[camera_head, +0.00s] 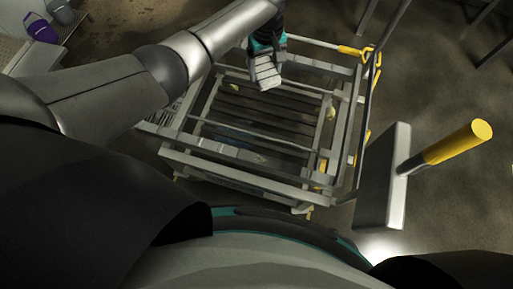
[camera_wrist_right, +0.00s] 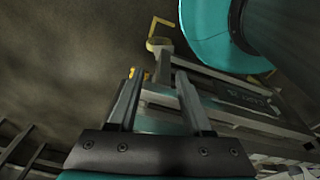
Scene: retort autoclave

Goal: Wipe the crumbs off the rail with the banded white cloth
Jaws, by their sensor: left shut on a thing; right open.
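My left gripper (camera_head: 265,62) is shut on the white cloth (camera_head: 265,77), which shows darker bands across it. The cloth is at the far side of a grey metal frame (camera_head: 178,158), by its far top rail (camera_head: 315,62). I cannot tell whether the cloth touches the rail. Crumbs cannot be made out for sure at this size. My right gripper (camera_wrist_right: 156,88) is open and empty in the right wrist view, with part of the frame behind its fingers. It does not show in the head view.
The frame has a dark slatted deck (camera_head: 262,112) and a yellow handle (camera_head: 350,51). A purple item (camera_head: 42,30) lies at the upper left. Floor shows at the right.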

